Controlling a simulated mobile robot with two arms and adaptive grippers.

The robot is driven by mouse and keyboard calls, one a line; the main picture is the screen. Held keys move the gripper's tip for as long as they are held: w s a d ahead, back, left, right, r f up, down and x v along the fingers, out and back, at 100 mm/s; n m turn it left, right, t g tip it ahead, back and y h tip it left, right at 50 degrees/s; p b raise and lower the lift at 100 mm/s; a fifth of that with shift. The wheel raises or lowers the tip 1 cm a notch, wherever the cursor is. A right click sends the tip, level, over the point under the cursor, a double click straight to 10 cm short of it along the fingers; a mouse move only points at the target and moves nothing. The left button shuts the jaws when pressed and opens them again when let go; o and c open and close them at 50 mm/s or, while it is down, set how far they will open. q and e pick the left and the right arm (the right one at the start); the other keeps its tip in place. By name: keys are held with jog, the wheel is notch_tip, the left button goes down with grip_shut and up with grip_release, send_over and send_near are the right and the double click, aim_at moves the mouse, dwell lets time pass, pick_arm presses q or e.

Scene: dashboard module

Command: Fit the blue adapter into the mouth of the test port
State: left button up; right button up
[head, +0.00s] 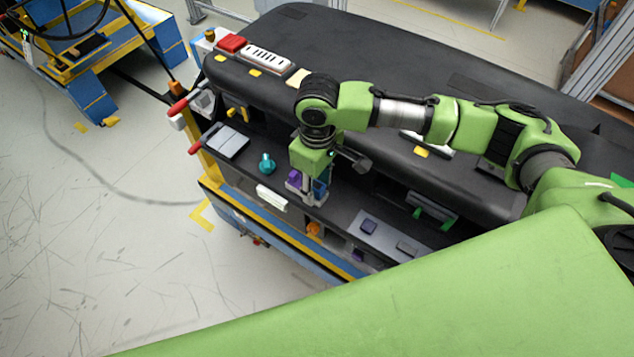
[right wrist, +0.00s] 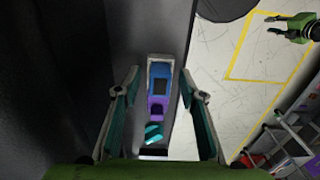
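My right gripper (head: 309,192) points down at the front ledge of the dashboard module. In the right wrist view its two fingers (right wrist: 160,108) are apart, with teal inner pads. Between and beyond them lies a blue piece (right wrist: 159,70) with a dark square face, in a pale frame. A purple piece (right wrist: 156,104) and a teal piece (right wrist: 153,133) line up below it. The blue piece (head: 320,187) and purple piece (head: 294,177) also show beside the fingers in the head view. I cannot tell which part is the test port's mouth. My left gripper (right wrist: 276,23) appears open over the floor.
The black dashboard (head: 400,60) rises behind the ledge. A teal knob (head: 267,163) stands left of my right gripper. An orange knob (head: 313,229) is below.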

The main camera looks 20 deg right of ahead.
aim_at(317, 185)
notch_tip(317, 185, up, 12)
dwell(0.6)
dwell(0.5)
